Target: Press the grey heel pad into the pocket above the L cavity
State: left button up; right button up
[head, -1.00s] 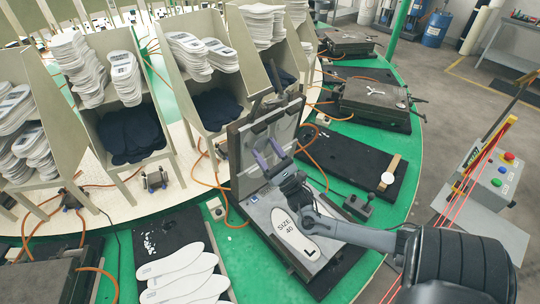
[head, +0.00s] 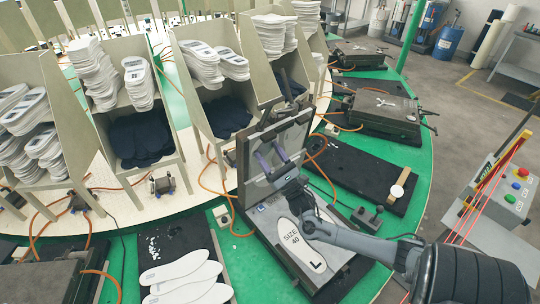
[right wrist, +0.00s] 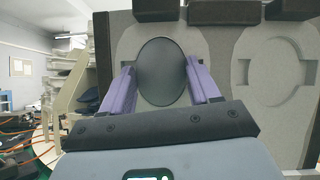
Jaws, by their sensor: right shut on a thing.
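The grey heel pad (right wrist: 163,72) is a dark oval between the purple fingers of my right gripper (right wrist: 163,84) in the right wrist view. It stands upright, in front of the left of two sole-shaped cavities on the raised mould lid (right wrist: 223,60). Whether it touches or sits in the pocket there, I cannot tell, as the pad covers it. In the head view my right gripper (head: 272,158) is close to the lid (head: 302,135). Below lies a white insole (head: 298,240) printed "SIZE 40 L" on the lower mould half. My left gripper is not in view.
The right cavity shows an empty round pocket (right wrist: 282,72) with side notches. Several white insoles (head: 185,275) lie on a black mat at the front left. Racks of insoles (head: 140,85) stand behind. A button box (head: 505,190) stands at the right. Orange hoses cross the green table.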

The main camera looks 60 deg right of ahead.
dwell(0.5)
jog(key=o, duration=1.2)
jog(key=shift+s+f, duration=0.1)
jog(key=shift+s+f, duration=0.15)
jog(key=shift+f, duration=0.05)
jog(key=b+v, duration=0.1)
jog(key=v, duration=0.9)
jog(key=shift+s+r, duration=0.1)
